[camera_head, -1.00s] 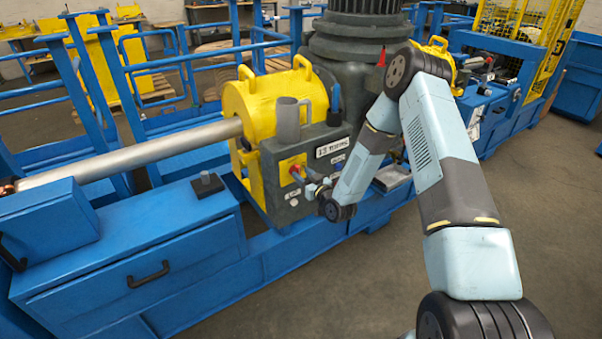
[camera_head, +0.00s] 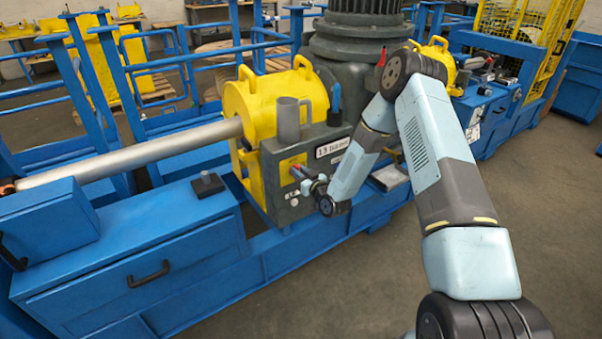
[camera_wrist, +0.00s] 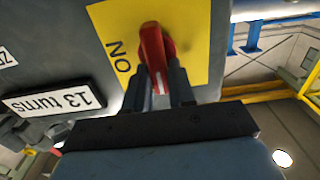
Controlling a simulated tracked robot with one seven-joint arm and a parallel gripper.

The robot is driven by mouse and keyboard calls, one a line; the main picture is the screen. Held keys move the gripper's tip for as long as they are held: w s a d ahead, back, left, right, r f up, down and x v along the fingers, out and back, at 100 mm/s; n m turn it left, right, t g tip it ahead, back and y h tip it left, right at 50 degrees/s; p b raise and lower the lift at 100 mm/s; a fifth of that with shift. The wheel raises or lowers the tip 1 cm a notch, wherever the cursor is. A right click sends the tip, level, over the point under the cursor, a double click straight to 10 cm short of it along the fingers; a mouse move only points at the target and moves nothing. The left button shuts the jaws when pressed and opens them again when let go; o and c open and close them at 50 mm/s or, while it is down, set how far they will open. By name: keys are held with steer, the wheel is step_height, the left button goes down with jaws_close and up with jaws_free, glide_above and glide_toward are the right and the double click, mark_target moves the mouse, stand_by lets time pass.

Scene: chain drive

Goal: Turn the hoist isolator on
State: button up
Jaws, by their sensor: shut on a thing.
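The isolator's red handle (camera_wrist: 152,42) sits on a yellow plate (camera_wrist: 190,25) in the wrist view, with "ON" printed beside it, turned over in the picture. My gripper (camera_wrist: 160,78) is shut on the handle, one dark finger on each side. A white mark shows on the handle's near end, between the fingers. In the head view the yellow plate (camera_head: 286,163) is on the front of the dark grey box (camera_head: 275,195), and my gripper (camera_head: 303,176) reaches it from the right, hiding most of the handle.
A "13 turns" label (camera_wrist: 55,99) is on the same box face. A grey tube (camera_head: 288,122) and a blue-handled part (camera_head: 335,105) stand above the box. The large yellow housing (camera_head: 250,105) is to the left. Blue rails and frame lie around; the floor at right is clear.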

steer(key=shift+d, duration=0.25)
jaws_close()
steer(key=shift+a, duration=0.1)
steer(key=shift+w, duration=0.1)
steer(key=shift+w+d+f+m, duration=0.15)
steer(key=shift+d+f+m, duration=0.15)
steer(key=shift+m, duration=2.7)
steer(key=shift+w+d+f+m, duration=0.2)
steer(key=shift+d+f+m, duration=0.1)
steer(key=shift+m, duration=2.7)
steer(key=shift+w+d+f+m, duration=0.15)
steer(key=shift+d+f+m, duration=0.15)
steer(key=shift+m, duration=2.7)
steer(key=shift+a, duration=0.1)
